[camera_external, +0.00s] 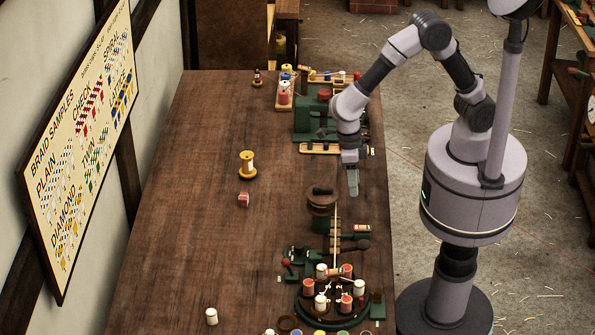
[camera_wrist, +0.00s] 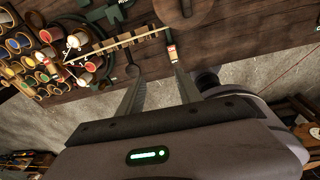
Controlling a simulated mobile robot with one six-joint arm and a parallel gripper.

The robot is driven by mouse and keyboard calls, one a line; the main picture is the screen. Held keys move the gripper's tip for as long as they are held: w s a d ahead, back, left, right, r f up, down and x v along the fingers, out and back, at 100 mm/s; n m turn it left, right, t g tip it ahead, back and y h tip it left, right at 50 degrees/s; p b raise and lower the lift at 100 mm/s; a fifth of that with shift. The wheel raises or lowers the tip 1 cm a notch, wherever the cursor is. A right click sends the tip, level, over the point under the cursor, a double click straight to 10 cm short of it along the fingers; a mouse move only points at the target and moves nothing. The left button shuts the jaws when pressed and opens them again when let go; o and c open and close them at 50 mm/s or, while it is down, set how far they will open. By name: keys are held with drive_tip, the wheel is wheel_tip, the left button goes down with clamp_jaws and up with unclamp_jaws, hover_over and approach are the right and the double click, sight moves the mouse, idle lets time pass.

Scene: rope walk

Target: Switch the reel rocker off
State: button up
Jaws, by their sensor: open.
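A small block with a red and cream face (camera_wrist: 172,52), which looks like the reel rocker, lies just beyond my fingertips in the wrist view. In the external view a similar small block (camera_external: 362,228) sits near the table's right edge, beside the reel stand. Its on or off position is too small to tell. My gripper (camera_external: 353,192) hangs above the table's right edge, pointing down, behind that block and apart from it. In the wrist view the fingers of my gripper (camera_wrist: 161,82) are spread with nothing between them.
A dark wooden reel (camera_external: 321,201) stands left of the block. A round carousel of red and white bobbins (camera_external: 346,303) is in front. A green machine (camera_external: 308,122) stands behind. A yellow spool (camera_external: 247,165) and a red block (camera_external: 244,199) stand left; the table's left half is mostly clear.

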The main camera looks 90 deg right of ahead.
drive_tip(key=w+a+r+m+t+y+b, duration=0.2)
drive_tip(key=w+a+r+m+t+y, duration=0.3)
drive_tip(key=w+a+m, duration=0.4)
drive_tip(key=w+d+r+m+t+h, duration=0.1)
drive_tip(key=w+d+r+m+t, duration=0.1)
drive_tip(key=w+m+t, duration=0.3)
drive_tip(key=w+d+m+h+b, duration=0.1)
drive_tip(key=d+m+h, duration=0.2)
drive_tip(key=d+m, duration=0.4)
drive_tip(key=m+g+h+b, duration=0.2)
drive_tip(key=m+g, duration=0.6)
drive_tip(key=m, duration=0.6)
hover_over(363, 227)
wheel_tip(363, 227, down, 7)
wheel_tip(363, 227, down, 17)
drive_tip(key=b, duration=0.6)
drive_tip(key=shift+b, duration=0.35)
